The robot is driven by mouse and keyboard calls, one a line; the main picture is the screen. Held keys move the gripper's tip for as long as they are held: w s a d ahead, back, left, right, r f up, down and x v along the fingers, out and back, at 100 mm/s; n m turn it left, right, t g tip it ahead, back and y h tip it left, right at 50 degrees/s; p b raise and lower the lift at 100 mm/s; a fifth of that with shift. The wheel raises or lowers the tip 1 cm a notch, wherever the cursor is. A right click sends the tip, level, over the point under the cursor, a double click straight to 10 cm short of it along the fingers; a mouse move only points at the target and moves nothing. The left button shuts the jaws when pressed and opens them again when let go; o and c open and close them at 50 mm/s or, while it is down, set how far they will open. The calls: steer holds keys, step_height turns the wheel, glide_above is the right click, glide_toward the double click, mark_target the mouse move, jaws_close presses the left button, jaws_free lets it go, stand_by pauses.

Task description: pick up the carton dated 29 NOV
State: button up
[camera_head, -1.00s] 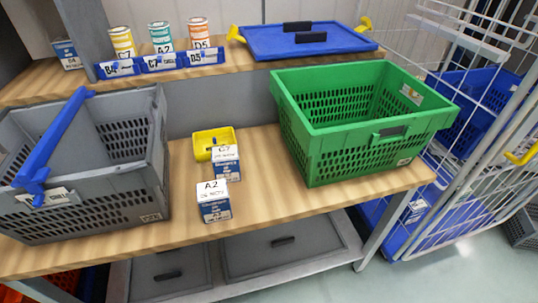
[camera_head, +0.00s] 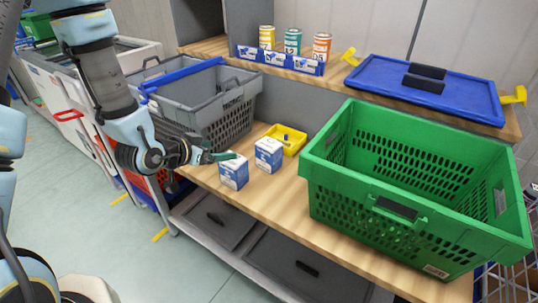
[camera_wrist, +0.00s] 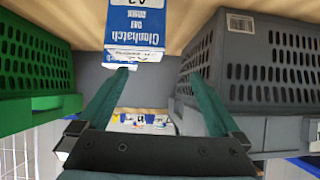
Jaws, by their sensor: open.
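Two white-and-blue cartons stand upright on the wooden bench. The front carton (camera_head: 234,172) is at the bench's near edge; the back carton (camera_head: 268,155) is just behind it to the right. Their dates are not readable to me now. My gripper (camera_head: 222,157) is open beside the front carton's upper left part, with a teal finger by its top; contact cannot be told. In the wrist view, one carton (camera_wrist: 134,40) appears upside down beyond the open, empty fingers (camera_wrist: 160,76), nearer the left one. Its label seems to read A2; no date is legible.
A yellow bin (camera_head: 290,139) sits behind the cartons. A grey crate (camera_head: 225,115) stands close on the left, a large green crate (camera_head: 400,225) on the right. Cans (camera_head: 292,42) and a blue lid (camera_head: 400,82) are on the upper shelf.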

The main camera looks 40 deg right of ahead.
steer(key=m+g+h, duration=0.1)
steer(key=g+h, duration=0.1)
glide_toward(266, 145)
steer(key=d+f, duration=0.1)
steer(key=d+f+p, duration=0.1)
steer(key=d, duration=0.1)
steer(key=shift+d+t+p, duration=0.2)
steer(key=shift+t+p, duration=0.1)
steer(key=p+x, duration=0.2)
steer(key=x, duration=0.3)
steer(key=shift+d+r+p, duration=0.15)
steer(key=shift+d+p, duration=0.05)
steer(key=shift+p, duration=0.2)
steer(key=shift+d+f, duration=0.2)
steer(key=shift+d, duration=0.05)
steer(key=shift+c, duration=0.2)
steer(key=shift+w, duration=0.1)
steer(key=c, duration=1.4)
